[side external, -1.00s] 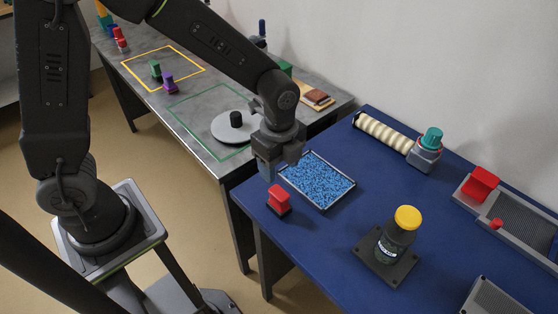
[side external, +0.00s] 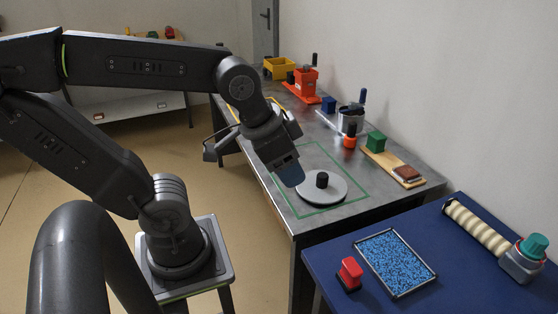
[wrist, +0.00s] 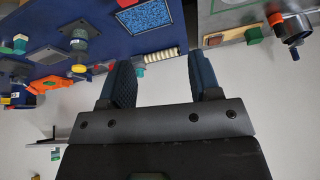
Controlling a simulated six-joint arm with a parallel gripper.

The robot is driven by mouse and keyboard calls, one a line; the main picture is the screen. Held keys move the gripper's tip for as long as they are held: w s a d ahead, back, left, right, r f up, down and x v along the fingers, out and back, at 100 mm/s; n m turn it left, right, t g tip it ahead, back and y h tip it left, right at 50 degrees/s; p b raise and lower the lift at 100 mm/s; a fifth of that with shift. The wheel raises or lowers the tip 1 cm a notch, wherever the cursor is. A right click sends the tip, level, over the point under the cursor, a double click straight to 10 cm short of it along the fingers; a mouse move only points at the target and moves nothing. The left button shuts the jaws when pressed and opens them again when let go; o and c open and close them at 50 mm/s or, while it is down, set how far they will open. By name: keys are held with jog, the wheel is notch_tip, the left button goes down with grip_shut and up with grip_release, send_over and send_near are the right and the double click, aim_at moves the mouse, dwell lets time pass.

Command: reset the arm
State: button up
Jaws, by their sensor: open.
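My gripper (side external: 290,174) is in the air at the end of my bent arm, pointing down and to the right in the side view. It appears in front of the grey table, beside the round grey plate (side external: 336,191) with a black knob. In the wrist view my gripper (wrist: 162,78) shows two dark blue padded fingers spread wide apart. Nothing is between them.
The blue table (side external: 335,252) bears a blue-filled tray (side external: 396,262), a red-handled block (side external: 350,273) and a ribbed cream roll (side external: 476,227). The grey table (side external: 300,225) holds a green block (side external: 376,141) and an orange-red device (side external: 301,86). Beige floor lies open at left.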

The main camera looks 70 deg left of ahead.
jog(key=shift+s+a+r+n, duration=0.15)
jog(key=shift+s+a+n, duration=0.1)
jog(key=shift+s+n, duration=0.45)
jog(key=shift+w, duration=0.1)
dwell(0.5)
jog(key=shift+o, duration=1.1)
